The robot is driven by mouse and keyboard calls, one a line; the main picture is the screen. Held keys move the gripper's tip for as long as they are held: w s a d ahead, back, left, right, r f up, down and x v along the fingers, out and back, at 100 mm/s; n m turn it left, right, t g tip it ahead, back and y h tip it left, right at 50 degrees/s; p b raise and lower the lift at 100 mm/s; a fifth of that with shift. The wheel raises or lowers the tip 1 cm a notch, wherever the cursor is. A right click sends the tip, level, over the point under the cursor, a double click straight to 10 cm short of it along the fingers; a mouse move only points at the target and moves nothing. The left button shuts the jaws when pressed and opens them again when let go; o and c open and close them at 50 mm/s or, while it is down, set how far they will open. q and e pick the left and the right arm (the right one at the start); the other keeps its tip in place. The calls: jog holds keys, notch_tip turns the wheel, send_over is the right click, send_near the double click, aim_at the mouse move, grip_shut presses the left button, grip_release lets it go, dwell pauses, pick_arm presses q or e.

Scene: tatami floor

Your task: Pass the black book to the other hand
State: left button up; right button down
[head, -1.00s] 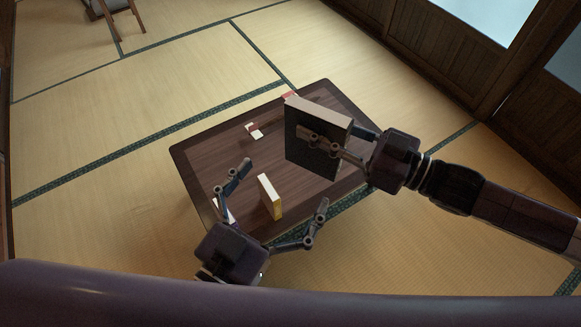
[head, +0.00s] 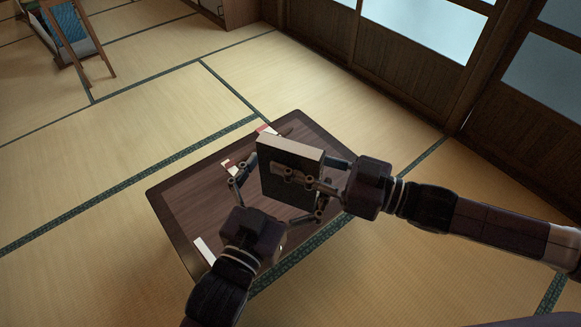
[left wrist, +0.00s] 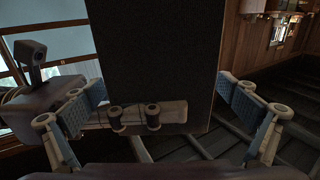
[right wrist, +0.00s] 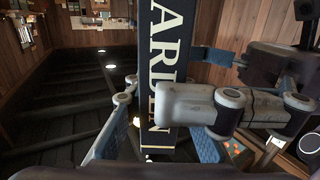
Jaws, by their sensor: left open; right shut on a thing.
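The black book (head: 277,176) is held upright above the low table in the head view, its pale page edge on top. My right gripper (head: 305,180) is shut on it from the right. Its spine, with pale letters, shows in the right wrist view (right wrist: 168,60). In the left wrist view the dark book (left wrist: 160,50) stands between the spread left fingers, with gaps on both sides. A finger of my right gripper lies across its face there.
The dark wooden table (head: 180,205) is below both grippers. A red-and-white book (head: 228,165), a red item (head: 265,129) and a white-edged item (head: 204,250) lie on it. Open tatami surrounds the table. A framed stand (head: 75,40) is at the far left.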

pick_arm(q)
jog(key=shift+w+d, duration=0.1)
jog(key=shift+w, duration=0.15)
pick_arm(e)
jog(key=shift+r, duration=0.1)
pick_arm(q)
jog(key=shift+c, duration=0.6)
jog(key=c, duration=1)
jog(key=shift+c, duration=0.9)
pick_arm(e)
jog(key=c, duration=1.6)
grip_release()
jog(key=shift+d, duration=0.15)
